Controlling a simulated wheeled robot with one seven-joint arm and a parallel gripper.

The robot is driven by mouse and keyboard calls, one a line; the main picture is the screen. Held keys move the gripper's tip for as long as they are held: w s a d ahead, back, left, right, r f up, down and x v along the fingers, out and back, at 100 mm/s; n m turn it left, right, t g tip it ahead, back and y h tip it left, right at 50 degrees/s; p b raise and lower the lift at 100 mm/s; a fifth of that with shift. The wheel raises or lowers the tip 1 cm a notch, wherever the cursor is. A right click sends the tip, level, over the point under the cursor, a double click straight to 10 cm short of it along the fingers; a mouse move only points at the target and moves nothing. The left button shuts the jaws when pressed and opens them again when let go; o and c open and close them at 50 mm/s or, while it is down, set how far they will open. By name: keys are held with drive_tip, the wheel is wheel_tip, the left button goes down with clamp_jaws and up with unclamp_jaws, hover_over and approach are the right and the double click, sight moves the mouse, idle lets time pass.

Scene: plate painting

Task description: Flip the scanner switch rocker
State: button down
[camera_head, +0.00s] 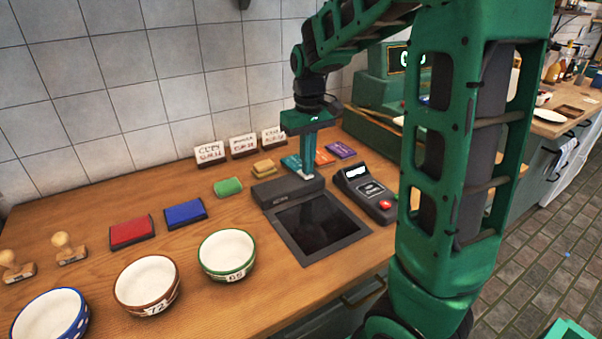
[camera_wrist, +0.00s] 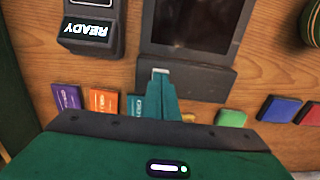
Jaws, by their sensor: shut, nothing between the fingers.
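The scanner (camera_head: 285,190) is a dark housing with a flat black glass panel in front, on the wooden counter. It also shows in the wrist view (camera_wrist: 205,80). My gripper (camera_head: 308,175) is green and points down at the right part of the housing's top. Its fingers are shut and empty. In the wrist view the fingertips (camera_wrist: 163,78) overlap the left end of the housing; I cannot tell whether they touch it. A small pale patch shows at the fingertips. The switch rocker cannot be made out clearly and may be hidden by the fingers.
A handheld terminal (camera_head: 365,192) with a red button stands right of the scanner; its display reads READY in the wrist view (camera_wrist: 88,30). Colored packets (camera_head: 325,158) lie behind. Bowls (camera_head: 227,254), ink pads (camera_head: 184,213) and stamps (camera_head: 68,248) are to the left.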

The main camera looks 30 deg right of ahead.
drive_tip(key=shift+f, duration=0.4)
drive_tip(key=shift+r, duration=0.1)
wheel_tip(320, 180, up, 7)
idle(1.1)
idle(0.4)
drive_tip(key=s+d+f+m, duration=0.1)
drive_tip(key=s+f+m, duration=0.1)
drive_tip(key=s, duration=0.7)
drive_tip(key=s+d+f+m, duration=0.1)
drive_tip(key=s+f+m, duration=0.1)
drive_tip(key=s, duration=0.7)
drive_tip(key=s+d+f+m, duration=0.1)
drive_tip(key=s+f+m, duration=0.1)
drive_tip(key=s, duration=0.7)
drive_tip(key=shift+d+f, duration=0.1)
drive_tip(key=shift+f, duration=0.75)
